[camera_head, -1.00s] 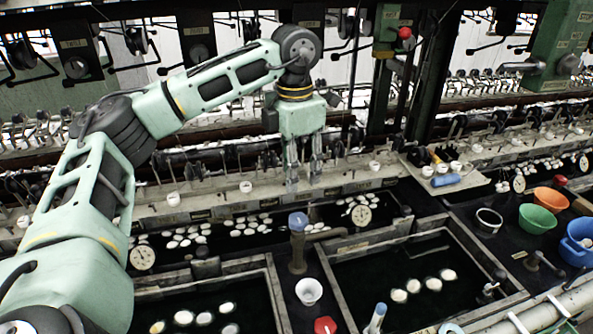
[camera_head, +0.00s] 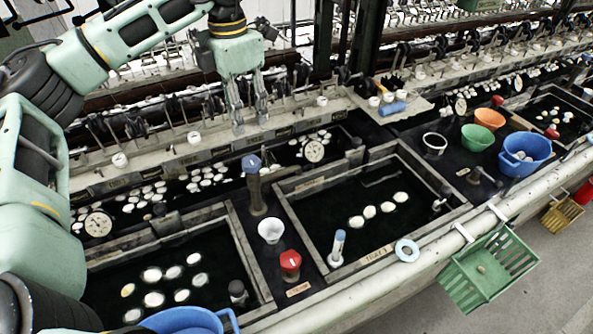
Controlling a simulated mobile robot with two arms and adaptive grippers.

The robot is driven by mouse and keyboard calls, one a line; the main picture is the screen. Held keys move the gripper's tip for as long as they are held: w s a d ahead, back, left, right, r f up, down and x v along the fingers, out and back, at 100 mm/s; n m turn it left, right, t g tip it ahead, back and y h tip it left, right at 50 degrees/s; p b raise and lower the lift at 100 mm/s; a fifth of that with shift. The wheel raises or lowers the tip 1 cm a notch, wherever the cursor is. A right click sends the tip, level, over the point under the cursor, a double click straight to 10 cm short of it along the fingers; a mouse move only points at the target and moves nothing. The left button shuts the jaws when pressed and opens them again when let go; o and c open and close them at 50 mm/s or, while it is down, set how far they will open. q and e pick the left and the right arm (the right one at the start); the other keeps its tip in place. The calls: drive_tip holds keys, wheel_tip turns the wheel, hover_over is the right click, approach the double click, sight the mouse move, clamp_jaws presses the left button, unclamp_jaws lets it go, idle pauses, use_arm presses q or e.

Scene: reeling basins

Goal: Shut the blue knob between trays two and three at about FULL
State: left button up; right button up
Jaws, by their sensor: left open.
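The blue knob (camera_head: 251,163) tops a dark upright post between two dark water trays. The left tray (camera_head: 243,258) and the right tray (camera_head: 285,208) both hold pale cocoons. My left gripper (camera_head: 250,121) points down, open and empty, above the ledge behind the knob. It is apart from the knob. The knob's setting marks cannot be made out. My right gripper is not in view.
A white cup (camera_head: 271,230) and a red knob (camera_head: 290,261) stand in front of the blue knob. Round dials (camera_head: 314,151) sit behind. Blue (camera_head: 525,153), green (camera_head: 477,137) and orange (camera_head: 489,119) bowls stand at right. A green basket (camera_head: 487,270) hangs off the front.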

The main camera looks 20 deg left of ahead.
sight(253, 159)
use_arm(q)
drive_tip(key=f+m+p, duration=0.1)
drive_tip(key=m, duration=0.5)
drive_tip(key=f+m+p, duration=0.1)
drive_tip(key=f+m, duration=0.1)
drive_tip(key=m, duration=0.3)
drive_tip(key=d+f+m+p, duration=0.1)
drive_tip(key=m, duration=0.5)
drive_tip(key=shift+w+d+f+m, duration=0.1)
drive_tip(key=shift+f+m, duration=0.2)
wheel_tip(253, 159, down, 6)
drive_tip(key=p, duration=0.2)
drive_tip(key=shift+f+p, duration=0.25)
drive_tip(key=shift+p, duration=0.1)
drive_tip(key=shift+f, duration=0.7)
drive_tip(key=shift+r, duration=0.1)
drive_tip(key=c, duration=1)
